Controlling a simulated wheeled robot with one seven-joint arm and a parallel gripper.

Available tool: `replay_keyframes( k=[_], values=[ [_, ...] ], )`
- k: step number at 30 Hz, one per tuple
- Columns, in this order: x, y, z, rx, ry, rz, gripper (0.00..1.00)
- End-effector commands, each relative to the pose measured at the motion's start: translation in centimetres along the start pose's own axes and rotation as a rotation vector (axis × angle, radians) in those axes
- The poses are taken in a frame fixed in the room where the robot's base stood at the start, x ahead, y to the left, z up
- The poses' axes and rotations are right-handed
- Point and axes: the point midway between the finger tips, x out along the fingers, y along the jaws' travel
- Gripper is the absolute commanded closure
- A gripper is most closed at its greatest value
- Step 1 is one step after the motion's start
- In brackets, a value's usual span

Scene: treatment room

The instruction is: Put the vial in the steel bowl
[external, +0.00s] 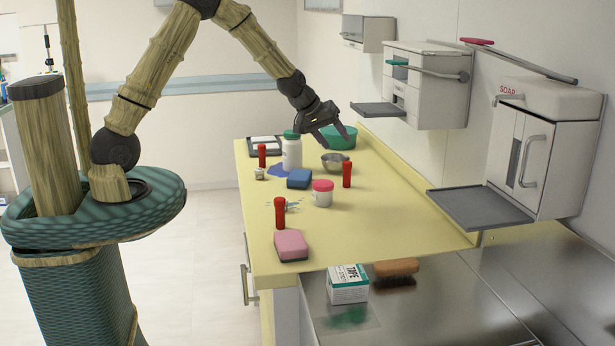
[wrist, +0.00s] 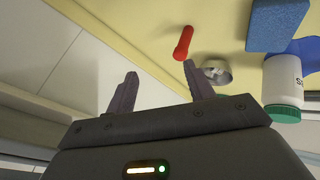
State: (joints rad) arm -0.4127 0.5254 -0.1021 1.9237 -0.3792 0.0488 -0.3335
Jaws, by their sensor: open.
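The steel bowl (external: 335,164) stands toward the back right of the counter. My gripper (external: 334,141) is open and empty above the counter, just above and behind the bowl; both fingers show apart in the wrist view (wrist: 158,92).
A white bottle with a green cap (external: 292,154) stands between vial and bowl, near a blue sponge (external: 299,179). A red tube (external: 347,175) is beside the bowl; a green bowl (external: 340,138) stands behind. Dispensers (external: 430,85) project from the right wall.

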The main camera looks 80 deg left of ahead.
Motion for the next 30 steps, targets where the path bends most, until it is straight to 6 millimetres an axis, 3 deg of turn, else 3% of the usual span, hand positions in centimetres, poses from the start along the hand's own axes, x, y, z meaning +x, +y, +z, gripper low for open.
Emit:
replay_keyframes(
  k=[3, 7, 12, 15, 20, 30],
  values=[
    [-4.3, 0.5, 6.3, 0.228, -0.1, -0.018, 0.47],
    [-8.8, -0.9, 12.5, 0.471, -0.205, -0.04, 0.47],
    [-14.7, -4.7, 19.6, 0.78, -0.337, -0.062, 0.47],
    [-17.2, -7.1, 22.3, 0.919, -0.398, -0.072, 0.47],
    [-18.9, -9.1, 24.1, 1.016, -0.442, -0.08, 0.47],
    [-18.8, -9.1, 24.1, 1.016, -0.443, -0.081, 0.47]
  ],
)
